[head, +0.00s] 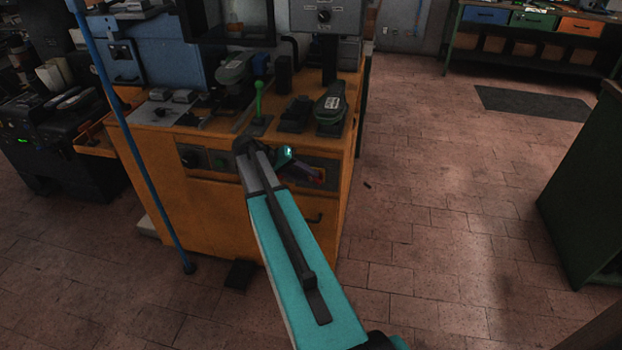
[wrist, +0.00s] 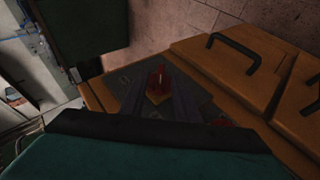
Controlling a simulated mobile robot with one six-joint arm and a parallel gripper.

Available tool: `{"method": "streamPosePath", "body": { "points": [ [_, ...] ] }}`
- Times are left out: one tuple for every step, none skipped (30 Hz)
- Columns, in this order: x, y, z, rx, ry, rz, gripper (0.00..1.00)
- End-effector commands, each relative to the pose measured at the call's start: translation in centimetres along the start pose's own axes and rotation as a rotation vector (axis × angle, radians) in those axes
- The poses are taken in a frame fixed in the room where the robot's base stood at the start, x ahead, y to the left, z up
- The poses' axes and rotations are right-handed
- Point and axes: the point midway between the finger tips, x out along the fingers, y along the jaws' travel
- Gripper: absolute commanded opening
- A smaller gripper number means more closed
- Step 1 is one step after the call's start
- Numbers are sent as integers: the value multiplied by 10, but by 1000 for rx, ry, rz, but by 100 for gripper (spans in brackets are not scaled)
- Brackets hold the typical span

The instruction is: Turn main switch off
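The main switch, a red handle (wrist: 158,82) on a dark plate, shows in the middle of the wrist view. In the head view a small red part of it shows on the dark front panel (head: 331,165) of the orange machine cabinet, mostly behind my gripper. My gripper (head: 310,170) reaches down to this panel. In the wrist view the two dark fingers of my gripper (wrist: 162,100) are apart, one on each side of the red handle. I cannot tell whether they touch it.
The orange cabinet (head: 205,212) carries a green lever (head: 259,98) and black pedal-like pads (head: 331,110) on top. A blue pole (head: 135,140) stands at the left. A green cabinet (head: 585,190) stands at the right.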

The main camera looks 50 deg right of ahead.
Motion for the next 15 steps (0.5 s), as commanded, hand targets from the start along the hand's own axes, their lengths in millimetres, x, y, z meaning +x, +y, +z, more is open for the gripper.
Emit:
{"method": "streamPosePath", "body": {
  "points": [
    [-8,-1,0,-1,2,-1,29],
    [-13,-1,0,-1,1,-1,29],
    [-19,-1,0,0,1,-1,29],
    [-24,-1,0,0,2,-1,29],
    [-29,-1,0,0,2,-1,29],
    [-36,-1,0,-1,1,-1,29],
    [-40,-1,0,-1,1,-1,29],
    [-45,-1,0,0,1,0,29],
    [-52,-1,0,0,1,0,29],
    [-57,-1,0,0,1,0,29],
    [-62,-1,0,0,1,-1,29],
    [-68,-1,0,0,1,0,29],
    [-73,-1,1,0,0,0,29],
    [-77,0,1,0,0,0,29],
    [-83,0,1,0,0,0,29]
  ]
}}
